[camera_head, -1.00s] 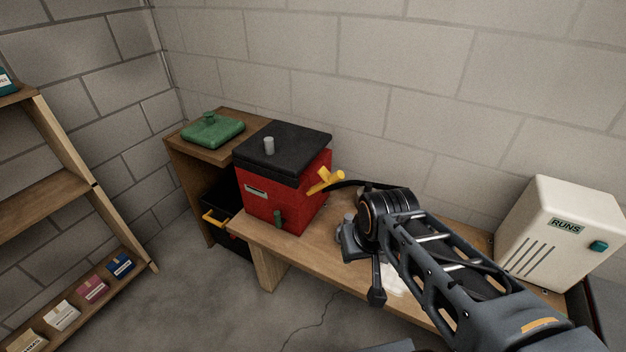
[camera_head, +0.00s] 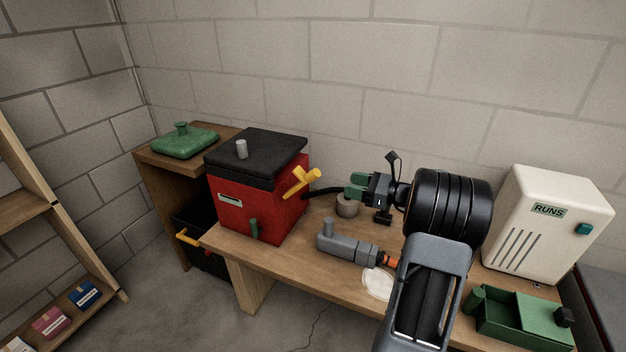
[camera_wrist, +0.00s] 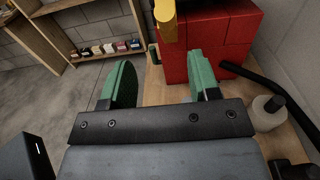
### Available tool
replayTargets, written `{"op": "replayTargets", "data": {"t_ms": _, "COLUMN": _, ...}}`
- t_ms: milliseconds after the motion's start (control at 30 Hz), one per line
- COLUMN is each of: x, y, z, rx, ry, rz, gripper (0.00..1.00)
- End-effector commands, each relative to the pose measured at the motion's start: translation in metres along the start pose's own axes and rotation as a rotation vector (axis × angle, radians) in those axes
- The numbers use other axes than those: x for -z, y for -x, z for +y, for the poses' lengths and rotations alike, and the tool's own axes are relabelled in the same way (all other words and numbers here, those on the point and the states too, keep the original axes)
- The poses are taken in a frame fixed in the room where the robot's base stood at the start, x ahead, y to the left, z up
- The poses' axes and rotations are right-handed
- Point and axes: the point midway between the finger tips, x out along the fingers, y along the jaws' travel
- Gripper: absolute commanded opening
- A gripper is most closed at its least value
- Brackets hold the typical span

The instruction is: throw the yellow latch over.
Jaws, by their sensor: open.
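The yellow latch (camera_head: 302,181) sits on the right side of the red box (camera_head: 232,207), its bar slanting up to the right with a short cross piece. My gripper (camera_head: 356,185) is over the bench to the right of the latch, pointing left at it with a gap between. In the wrist view my gripper (camera_wrist: 162,82) has its two green fingers well apart with nothing between them. The latch (camera_wrist: 166,22) shows ahead at the top edge, partly cut off, in front of the red box (camera_wrist: 222,45).
A black lid (camera_head: 262,152) with a grey knob covers the box. A black hose runs from the box behind my gripper. A grey tool (camera_head: 345,246), a green tray (camera_head: 520,322) and a white heater (camera_head: 545,225) stand on the bench.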

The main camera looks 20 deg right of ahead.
Motion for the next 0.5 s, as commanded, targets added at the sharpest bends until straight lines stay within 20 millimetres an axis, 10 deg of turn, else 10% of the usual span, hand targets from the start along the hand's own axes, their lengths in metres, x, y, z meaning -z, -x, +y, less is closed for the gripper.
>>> {"op": "replayTargets", "data": {"t_ms": 500, "x": -0.001, "y": -0.082, "z": -0.007, "rx": 0.016, "ry": -0.017, "rz": -0.023, "gripper": 0.56}}
